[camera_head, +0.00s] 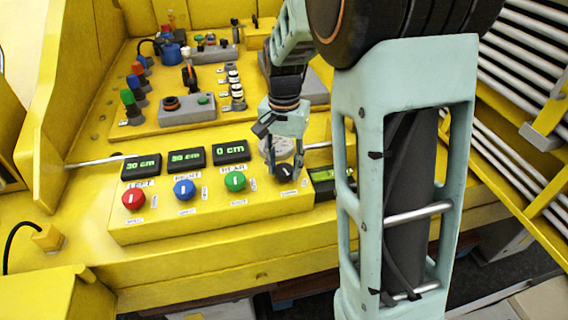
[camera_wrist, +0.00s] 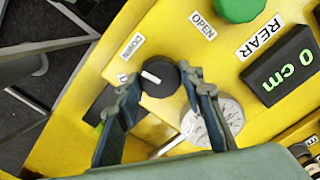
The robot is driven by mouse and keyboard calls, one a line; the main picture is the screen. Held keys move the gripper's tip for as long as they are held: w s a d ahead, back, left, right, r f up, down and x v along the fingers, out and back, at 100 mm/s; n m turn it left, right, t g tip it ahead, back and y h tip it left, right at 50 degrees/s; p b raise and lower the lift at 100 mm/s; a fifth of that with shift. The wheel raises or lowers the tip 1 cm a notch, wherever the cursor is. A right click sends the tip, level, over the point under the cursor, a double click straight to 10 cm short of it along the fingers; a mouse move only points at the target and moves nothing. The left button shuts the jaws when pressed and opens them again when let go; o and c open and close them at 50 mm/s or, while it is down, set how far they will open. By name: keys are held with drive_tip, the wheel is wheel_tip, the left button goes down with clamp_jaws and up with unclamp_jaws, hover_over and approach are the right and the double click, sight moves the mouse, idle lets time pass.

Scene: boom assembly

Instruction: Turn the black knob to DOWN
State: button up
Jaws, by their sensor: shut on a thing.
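The black knob (camera_head: 286,172) is at the right end of the yellow control panel's front row. My gripper (camera_head: 285,168) reaches down over it from above. In the wrist view, the knob (camera_wrist: 160,79) sits between the two fingertips of my gripper (camera_wrist: 161,86), which are shut on its sides. A short white mark on the knob points toward the picture's left and slightly up. A DOWN label (camera_wrist: 132,46) lies to the upper left of the knob. Another small label at its left is partly hidden by a finger and cannot be read.
A red knob (camera_head: 133,198), blue knob (camera_head: 184,189) and green knob (camera_head: 235,181) stand left of the black knob. Displays above them read 30 cm, 30 cm and 0 cm. A round silver gauge (camera_wrist: 212,122) is close beside one finger.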

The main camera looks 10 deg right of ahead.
sight(283, 168)
drive_tip(key=shift+m, duration=1.1)
drive_tip(key=o, duration=1.2)
drive_tip(key=shift+c, duration=0.2)
wheel_tip(283, 168, up, 12)
drive_tip(key=shift+m, duration=0.3)
